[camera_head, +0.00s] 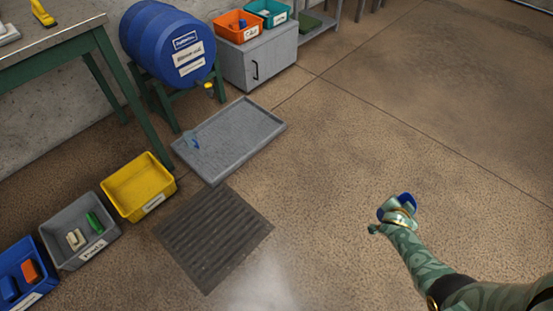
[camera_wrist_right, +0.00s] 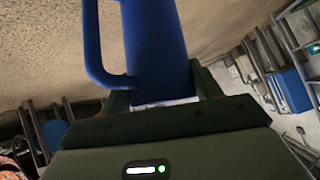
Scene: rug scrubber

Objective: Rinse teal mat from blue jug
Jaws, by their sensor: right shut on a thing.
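My right gripper (camera_head: 396,212) is in the right part of the head view, above bare floor, with the blue jug (camera_head: 407,200) at its end. In the right wrist view the jug (camera_wrist_right: 157,50) stands between the fingers, its handle to the left; the jaws are shut on it. Its opening and any contents are hidden. I cannot make out a teal mat with certainty. A small blue-teal patch (camera_head: 191,141) shows on the grey tray (camera_head: 255,125). My left gripper is not in view.
A blue drum (camera_head: 150,38) with a yellow tap (camera_head: 209,88) stands behind the tray. A dark ribbed grate (camera_head: 213,237) lies in front. Grey (camera_head: 80,255), yellow (camera_head: 140,187) and blue (camera_head: 25,262) bins line the left. Pale mist (camera_head: 262,285) shows below. The right floor is clear.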

